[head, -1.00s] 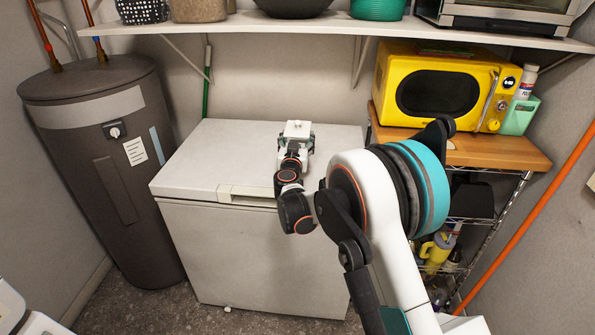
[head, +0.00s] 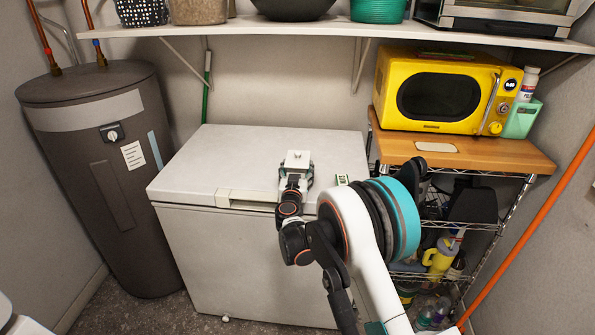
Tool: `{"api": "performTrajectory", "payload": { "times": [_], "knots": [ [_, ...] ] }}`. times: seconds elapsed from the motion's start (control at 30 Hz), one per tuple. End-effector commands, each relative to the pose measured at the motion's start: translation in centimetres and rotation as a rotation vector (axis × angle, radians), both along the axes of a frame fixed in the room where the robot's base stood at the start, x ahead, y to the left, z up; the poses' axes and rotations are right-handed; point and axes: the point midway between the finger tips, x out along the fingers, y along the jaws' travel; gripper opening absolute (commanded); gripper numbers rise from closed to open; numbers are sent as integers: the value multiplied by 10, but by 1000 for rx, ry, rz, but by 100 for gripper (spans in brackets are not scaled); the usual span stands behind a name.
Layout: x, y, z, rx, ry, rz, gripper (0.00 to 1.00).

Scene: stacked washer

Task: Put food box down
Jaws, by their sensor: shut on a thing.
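My gripper (head: 297,172) is over the top of the white chest freezer (head: 235,155), right of its middle. I see it from behind and above. Its dark fingers flank a small white piece, and I cannot tell whether this is the food box or part of the gripper. No food box shows clearly; the gripper and wrist hide what is between the jaws. I cannot tell whether anything held touches the lid. A small white and green item (head: 342,180) shows at the freezer's right side, partly hidden by my arm.
The freezer lid is clear to the left of my gripper. A yellow microwave (head: 440,92) stands on a wood-topped wire rack (head: 500,153) at the right. A wall shelf (head: 260,27) with baskets hangs above. A dark water heater (head: 105,185) stands at the left.

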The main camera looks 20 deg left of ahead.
Motion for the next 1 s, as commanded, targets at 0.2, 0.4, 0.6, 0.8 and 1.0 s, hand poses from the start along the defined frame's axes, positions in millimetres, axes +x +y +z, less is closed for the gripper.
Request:
{"api": "performTrajectory", "payload": {
  "times": [0.2,0.4,0.6,0.8,1.0],
  "knots": [
    [0,0,-2,0,0,0,78],
    [0,0,-2,0,0,0,85],
    [0,0,-2,0,0,0,85],
    [-13,-3,2,0,0,0,85],
    [-53,-11,3,0,0,2,85]
  ]
}}
